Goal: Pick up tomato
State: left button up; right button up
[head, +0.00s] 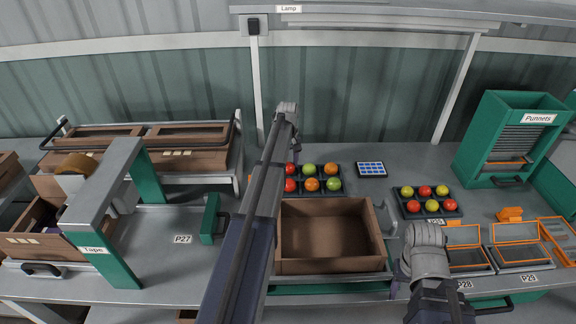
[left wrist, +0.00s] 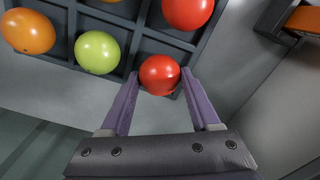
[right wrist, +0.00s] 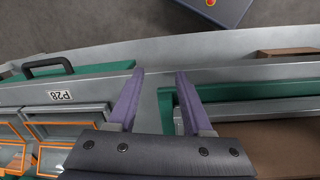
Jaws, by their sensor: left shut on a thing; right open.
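My left gripper (left wrist: 160,82) is shut on a red tomato (left wrist: 160,68), with a finger on either side of it in the left wrist view. This tomato is at a corner of a dark tray (left wrist: 128,22), beside a green tomato (left wrist: 98,52) and another red tomato (left wrist: 187,10). An orange tomato (left wrist: 28,30) is further along. In the head view the tray (head: 323,194) stands behind the brown box, and my left arm partly covers its left side. My right gripper (right wrist: 156,78) is open and empty near the bench's front edge.
An empty brown box (head: 330,236) stands in front of the tray. A second tray (head: 430,213) of red and yellow tomatoes lies to the right. A blue-screened device (head: 371,169) lies between them. Orange-rimmed punnets (head: 467,258) and a green punnet rack (head: 480,135) are at the right.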

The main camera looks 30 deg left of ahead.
aim_at(288, 163)
pick_arm(q)
notch_tip(288, 163, up, 10)
jog(key=p, duration=0.9)
jog(key=shift+f, duration=0.25)
pick_arm(e)
notch_tip(288, 163, up, 9)
jog(key=shift+r, duration=0.2)
pick_arm(q)
jog(key=shift+f, duration=0.1)
